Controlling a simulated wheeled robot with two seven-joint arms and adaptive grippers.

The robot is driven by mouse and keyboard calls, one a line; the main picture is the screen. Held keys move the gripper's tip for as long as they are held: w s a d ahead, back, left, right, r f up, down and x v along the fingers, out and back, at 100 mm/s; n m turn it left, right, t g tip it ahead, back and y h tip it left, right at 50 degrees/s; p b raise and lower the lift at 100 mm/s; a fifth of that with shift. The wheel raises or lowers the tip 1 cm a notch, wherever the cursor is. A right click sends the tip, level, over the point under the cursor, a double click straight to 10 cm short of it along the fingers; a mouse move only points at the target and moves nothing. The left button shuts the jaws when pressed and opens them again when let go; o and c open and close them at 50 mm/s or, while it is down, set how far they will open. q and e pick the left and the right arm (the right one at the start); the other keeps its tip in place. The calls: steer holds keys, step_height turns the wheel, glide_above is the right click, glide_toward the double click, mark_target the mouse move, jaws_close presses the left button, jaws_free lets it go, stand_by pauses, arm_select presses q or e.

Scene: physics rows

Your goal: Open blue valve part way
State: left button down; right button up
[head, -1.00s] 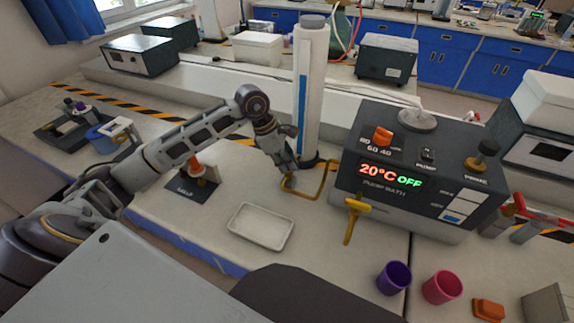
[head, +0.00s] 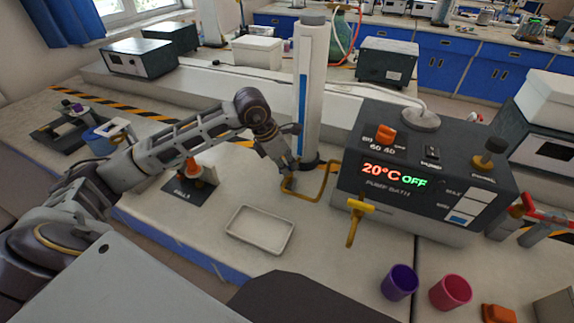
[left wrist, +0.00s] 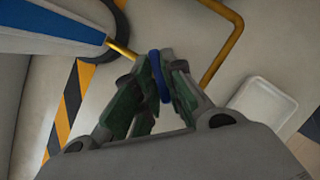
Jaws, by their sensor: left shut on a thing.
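The blue valve (left wrist: 156,72) shows in the left wrist view as a narrow blue piece on the thin yellow pipe (left wrist: 223,52), beside the white column's base. My left gripper (left wrist: 158,88) is shut on it, with dark green fingers on either side that hide part of it. In the head view my left gripper (head: 290,186) is at the foot of the white column (head: 311,100), and the valve is hidden there. How far the valve is turned cannot be told. My right gripper is not in view.
The pump bath (head: 425,180) stands right of the column, with a yellow tap (head: 356,212) on its front. A white tray (head: 232,236) lies in front. A purple cup (head: 399,282) and a pink cup (head: 450,292) stand front right.

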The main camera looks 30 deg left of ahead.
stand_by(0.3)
arm_select(q)
steer(key=c, duration=1.5)
jaws_free()
steer(key=v, duration=1.2)
